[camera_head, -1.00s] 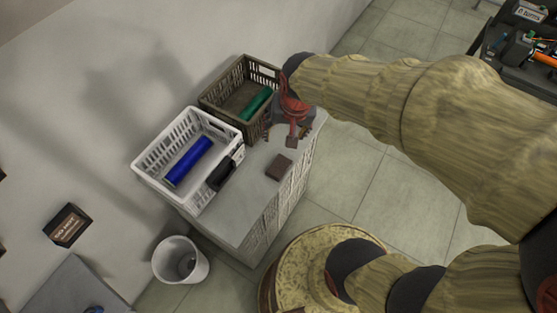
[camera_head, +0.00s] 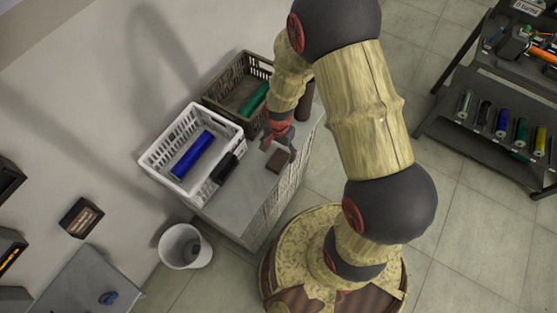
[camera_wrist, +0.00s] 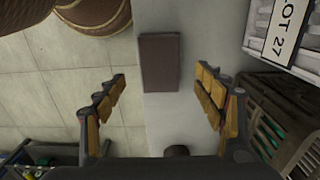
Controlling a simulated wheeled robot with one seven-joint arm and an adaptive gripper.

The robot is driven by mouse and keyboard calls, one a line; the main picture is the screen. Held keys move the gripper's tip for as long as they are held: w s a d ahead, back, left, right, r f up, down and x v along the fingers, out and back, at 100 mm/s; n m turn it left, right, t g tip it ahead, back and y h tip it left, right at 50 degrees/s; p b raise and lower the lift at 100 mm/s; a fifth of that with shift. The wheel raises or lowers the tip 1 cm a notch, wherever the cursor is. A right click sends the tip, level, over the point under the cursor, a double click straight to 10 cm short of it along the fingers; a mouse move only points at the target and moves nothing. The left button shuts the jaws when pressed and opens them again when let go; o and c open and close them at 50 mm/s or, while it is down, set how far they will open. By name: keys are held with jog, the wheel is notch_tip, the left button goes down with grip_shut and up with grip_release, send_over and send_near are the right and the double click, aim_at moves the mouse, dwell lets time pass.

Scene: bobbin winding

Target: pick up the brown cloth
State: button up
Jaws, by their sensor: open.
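The brown cloth (camera_head: 278,160) is a small flat dark-brown rectangle on the grey cabinet top (camera_head: 235,203), near its right edge. In the wrist view the cloth (camera_wrist: 160,62) lies ahead of my gripper, between the lines of its two fingers. My gripper (camera_head: 281,146) is above the cabinet top, close to the cloth on its far side. In the wrist view my gripper (camera_wrist: 162,95) has its fingers spread wide with nothing between them.
A white basket (camera_head: 160,167) with a blue roll (camera_head: 192,154) stands left of the cloth, a black item (camera_head: 224,168) at its side. A dark crate (camera_head: 222,103) with a green roll (camera_head: 254,99) stands behind. A dark cylinder (camera_head: 305,103) stands behind my gripper.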

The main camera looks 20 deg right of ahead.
aim_at(279, 158)
notch_tip(279, 158, down, 5)
jog(key=shift+w+r+b, duration=0.1)
jog(key=shift+w+b, duration=0.05)
jog(key=shift+b, duration=0.55)
jog(key=shift+c, duration=0.5)
jog(key=c, duration=1.1)
